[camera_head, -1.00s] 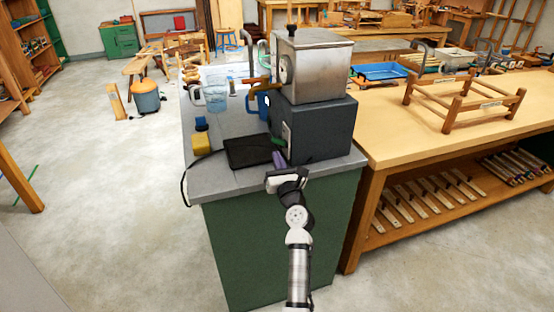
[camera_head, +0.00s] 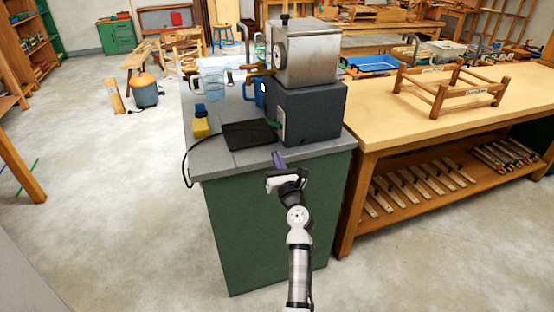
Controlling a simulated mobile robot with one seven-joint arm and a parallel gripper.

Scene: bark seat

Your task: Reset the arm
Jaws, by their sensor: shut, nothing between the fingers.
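My arm rises from the bottom of the head view, with my gripper (camera_head: 279,160) at its end. The gripper is in front of the near edge of the grey-topped green cabinet (camera_head: 270,225), at about the height of its top in the picture. The purplish fingers are together and hold nothing. The gripper appears apart from the metal-and-grey machine (camera_head: 308,112) on the cabinet.
A wooden workbench (camera_head: 450,120) with a wooden frame (camera_head: 450,88) stands right. Floor (camera_head: 120,210) at left is open.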

